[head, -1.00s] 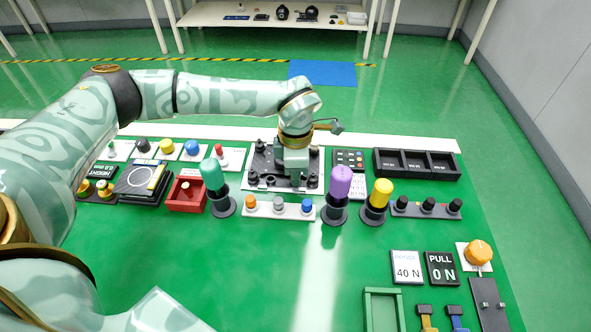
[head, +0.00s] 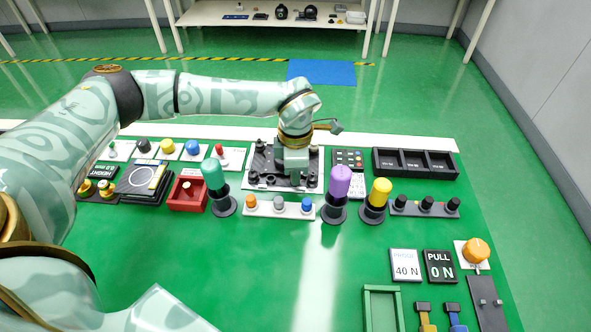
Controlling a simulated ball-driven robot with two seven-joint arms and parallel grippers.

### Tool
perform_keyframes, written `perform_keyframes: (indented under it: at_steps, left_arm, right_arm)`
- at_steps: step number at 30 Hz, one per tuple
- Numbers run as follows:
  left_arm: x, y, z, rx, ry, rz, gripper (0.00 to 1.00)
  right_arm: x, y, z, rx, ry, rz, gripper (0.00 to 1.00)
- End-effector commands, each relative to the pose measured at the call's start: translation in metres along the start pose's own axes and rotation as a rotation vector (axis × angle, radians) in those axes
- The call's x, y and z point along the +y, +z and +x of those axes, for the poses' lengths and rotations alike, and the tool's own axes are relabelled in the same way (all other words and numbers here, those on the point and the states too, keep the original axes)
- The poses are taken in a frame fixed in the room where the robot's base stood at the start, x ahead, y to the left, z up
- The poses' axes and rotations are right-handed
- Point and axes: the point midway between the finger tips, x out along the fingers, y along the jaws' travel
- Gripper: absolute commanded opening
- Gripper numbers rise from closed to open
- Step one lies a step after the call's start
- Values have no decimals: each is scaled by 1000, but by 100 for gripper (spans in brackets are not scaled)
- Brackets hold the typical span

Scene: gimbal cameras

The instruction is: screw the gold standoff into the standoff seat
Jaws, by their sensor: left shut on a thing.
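My left gripper (head: 293,176) is over a dark plate with several black posts (head: 258,166), at the back middle of the green table. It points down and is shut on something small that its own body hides. The gold standoff and the standoff seat cannot be made out; the gripper covers the middle of the plate. My right gripper does not show; only a part of my other arm is at the lower left.
Green (head: 214,176), purple (head: 340,182) and yellow (head: 379,193) handles stand upright in front of the plate. A strip with orange, grey and blue knobs (head: 265,208) lies before the gripper. A black three-compartment tray (head: 415,174) is right. The middle front of the table is clear.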

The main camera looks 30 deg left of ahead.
Motion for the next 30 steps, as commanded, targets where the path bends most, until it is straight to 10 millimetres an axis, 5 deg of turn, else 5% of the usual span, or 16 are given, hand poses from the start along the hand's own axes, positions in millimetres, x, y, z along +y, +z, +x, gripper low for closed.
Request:
perform_keyframes:
  at_steps: [1, 3, 14, 30]
  left_arm:
    - [-1, -1, 3, 4, -4, 0, 20]
    - [-1, -1, 3, 5, -4, 0, 40]
    - [0, 0, -4, 1, 0, 1, 40]
    - [0, 0, -132, 1, 2, 1, 40]
  right_arm:
    - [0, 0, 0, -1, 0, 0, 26]
    - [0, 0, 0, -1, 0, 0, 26]
    - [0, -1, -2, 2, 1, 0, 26]
    - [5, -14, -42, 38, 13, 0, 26]
